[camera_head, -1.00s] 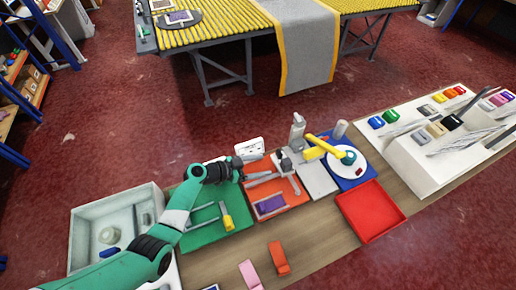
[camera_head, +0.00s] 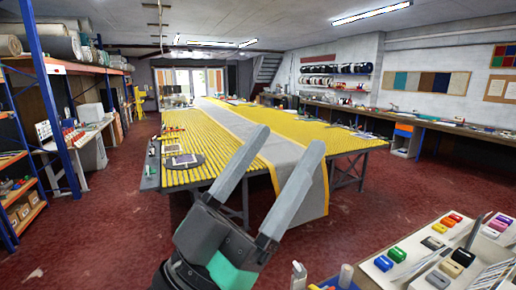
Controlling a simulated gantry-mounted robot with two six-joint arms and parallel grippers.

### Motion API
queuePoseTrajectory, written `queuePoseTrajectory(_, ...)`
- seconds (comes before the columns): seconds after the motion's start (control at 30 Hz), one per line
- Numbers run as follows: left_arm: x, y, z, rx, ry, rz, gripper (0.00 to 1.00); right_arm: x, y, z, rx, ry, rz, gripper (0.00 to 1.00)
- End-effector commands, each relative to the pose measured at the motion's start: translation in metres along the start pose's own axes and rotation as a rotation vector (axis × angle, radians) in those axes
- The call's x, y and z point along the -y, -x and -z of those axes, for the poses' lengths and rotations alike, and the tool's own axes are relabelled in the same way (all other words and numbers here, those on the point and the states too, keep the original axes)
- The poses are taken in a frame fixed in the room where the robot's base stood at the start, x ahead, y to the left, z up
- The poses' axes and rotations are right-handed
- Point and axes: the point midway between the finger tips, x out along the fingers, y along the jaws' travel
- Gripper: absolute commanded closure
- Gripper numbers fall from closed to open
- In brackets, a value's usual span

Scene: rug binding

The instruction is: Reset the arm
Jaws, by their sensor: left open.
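My left gripper (camera_head: 279,166) is raised in the lower middle of the head view. Its two long grey fingers point up and stand wide apart, with nothing between them. The fingers overlap the view of the long yellow-slatted table (camera_head: 205,125) and the grey runner with yellow edges (camera_head: 300,175) on it, but I cannot tell any contact. My right gripper is not in view.
A white tray (camera_head: 378,270) with several coloured pieces stands at the lower right on the workbench, which is mostly out of view. Shelving with a blue post (camera_head: 46,85) stands at the left. Red floor lies open around the table.

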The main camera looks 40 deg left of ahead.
Motion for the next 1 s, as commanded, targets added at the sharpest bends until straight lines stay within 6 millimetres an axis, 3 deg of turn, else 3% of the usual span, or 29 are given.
queuePoseTrajectory(0.03,-0.001,0.004,0.019,-0.046,0.022,0.011,0.25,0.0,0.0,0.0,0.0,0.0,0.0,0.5)
queuePoseTrajectory(0.1,-0.001,0.007,0.033,-0.081,0.042,0.021,0.25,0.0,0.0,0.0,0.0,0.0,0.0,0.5)
queuePoseTrajectory(0.47,0.0,0.002,0.042,-0.086,0.046,0.025,0.25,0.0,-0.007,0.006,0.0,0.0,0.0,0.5)
queuePoseTrajectory(0.57,0.002,-0.015,0.059,-0.086,0.046,0.024,0.25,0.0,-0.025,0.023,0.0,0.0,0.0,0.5)
queuePoseTrajectory(0.9,0.01,-0.121,0.175,-0.085,0.045,0.024,0.25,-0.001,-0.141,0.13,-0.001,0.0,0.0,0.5)
queuePoseTrajectory(1.0,0.011,-0.141,0.197,-0.085,0.045,0.024,0.25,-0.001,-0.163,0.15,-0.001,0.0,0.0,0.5)
